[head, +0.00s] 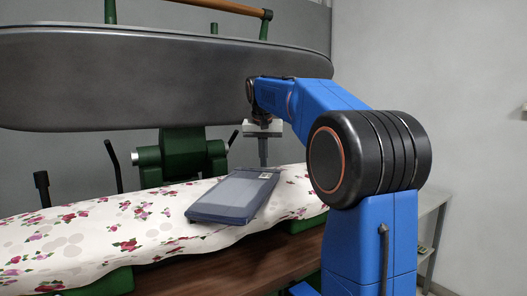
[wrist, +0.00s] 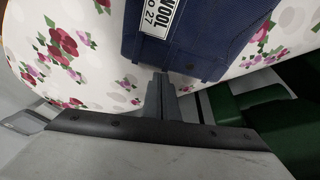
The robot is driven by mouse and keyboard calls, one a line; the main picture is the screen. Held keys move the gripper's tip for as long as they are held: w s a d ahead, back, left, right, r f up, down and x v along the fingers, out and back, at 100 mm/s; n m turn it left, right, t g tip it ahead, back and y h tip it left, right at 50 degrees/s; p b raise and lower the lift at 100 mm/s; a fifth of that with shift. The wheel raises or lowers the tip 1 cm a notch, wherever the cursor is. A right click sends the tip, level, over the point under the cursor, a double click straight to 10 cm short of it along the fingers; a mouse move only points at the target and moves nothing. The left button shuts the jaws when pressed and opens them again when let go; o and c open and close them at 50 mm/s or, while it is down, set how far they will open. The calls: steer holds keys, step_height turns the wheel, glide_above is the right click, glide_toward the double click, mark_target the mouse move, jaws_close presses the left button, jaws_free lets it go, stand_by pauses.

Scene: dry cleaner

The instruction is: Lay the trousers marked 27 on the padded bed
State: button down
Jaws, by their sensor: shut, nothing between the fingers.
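The folded trousers (head: 234,196) are dark blue and lie flat on the flowered padded bed (head: 95,236). In the wrist view the trousers (wrist: 190,50) carry a white tag (wrist: 160,16) reading "WOOL" and "NO 27". The padded bed (wrist: 105,65) shows around them there. My gripper (head: 263,163) is shut and empty, pointing down at the far edge of the trousers. In the wrist view its fingertips (wrist: 161,78) are together at the trousers' edge by the tag. I cannot tell whether they touch the cloth.
The grey upper press head (head: 150,78) stands raised behind and above the bed, with a wooden handle bar (head: 220,6) on top. A green press mechanism (head: 182,155) is behind the bed. A pale table (head: 432,215) stands at the right. The bed's left part is clear.

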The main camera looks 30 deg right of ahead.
steer(key=shift+w+d+f, duration=0.1)
steer(key=shift+f, duration=0.4)
steer(key=shift+s+a, duration=0.7)
steer(key=shift+s, duration=0.25)
